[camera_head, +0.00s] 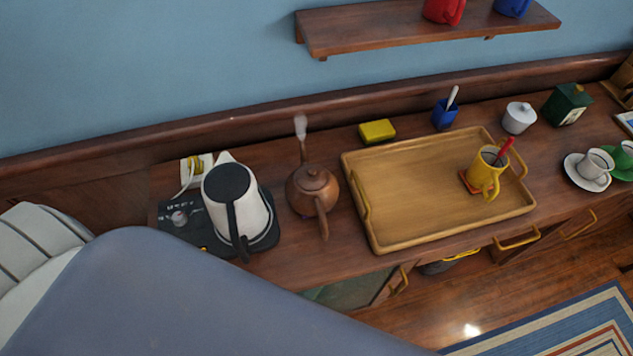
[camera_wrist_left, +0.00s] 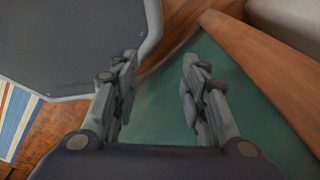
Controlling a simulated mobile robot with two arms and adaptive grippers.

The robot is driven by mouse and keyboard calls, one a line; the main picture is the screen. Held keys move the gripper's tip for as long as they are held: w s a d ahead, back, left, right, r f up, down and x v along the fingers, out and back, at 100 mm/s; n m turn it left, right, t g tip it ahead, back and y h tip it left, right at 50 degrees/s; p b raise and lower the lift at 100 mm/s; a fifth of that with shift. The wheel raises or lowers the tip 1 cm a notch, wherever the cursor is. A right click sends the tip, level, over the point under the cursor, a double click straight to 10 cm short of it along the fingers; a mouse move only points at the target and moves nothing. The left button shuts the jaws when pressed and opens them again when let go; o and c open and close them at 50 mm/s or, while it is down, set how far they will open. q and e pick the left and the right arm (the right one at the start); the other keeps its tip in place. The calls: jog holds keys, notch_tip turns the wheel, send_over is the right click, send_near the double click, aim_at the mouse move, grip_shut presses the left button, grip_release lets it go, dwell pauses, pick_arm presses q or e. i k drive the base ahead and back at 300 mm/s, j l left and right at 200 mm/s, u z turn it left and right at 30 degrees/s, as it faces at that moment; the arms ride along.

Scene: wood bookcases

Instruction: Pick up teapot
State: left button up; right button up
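A brown, copper-coloured teapot (camera_head: 312,189) stands upright on the wooden sideboard in the head view, between the white kettle and the yellow tray. Its handle points toward the front and its spout toward the back, where a pale wisp like steam shows. My left gripper (camera_wrist_left: 157,90) shows in the left wrist view with its two fingers apart and nothing between them. A green surface and a wooden edge lie beyond the fingers. The teapot is not in the left wrist view. My right gripper is in neither view.
A white kettle (camera_head: 232,200) with a black lid stands close left of the teapot. A yellow tray (camera_head: 400,237) holding a yellow mug (camera_head: 486,172) lies to its right. A yellow block (camera_head: 377,131) sits behind. A wooden shelf (camera_head: 370,32) hangs above. My arm covers the lower left.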

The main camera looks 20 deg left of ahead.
aim_at(311, 190)
jog(key=l+u, duration=0.2)
jog(key=u, duration=0.7)
jog(key=i, duration=0.05)
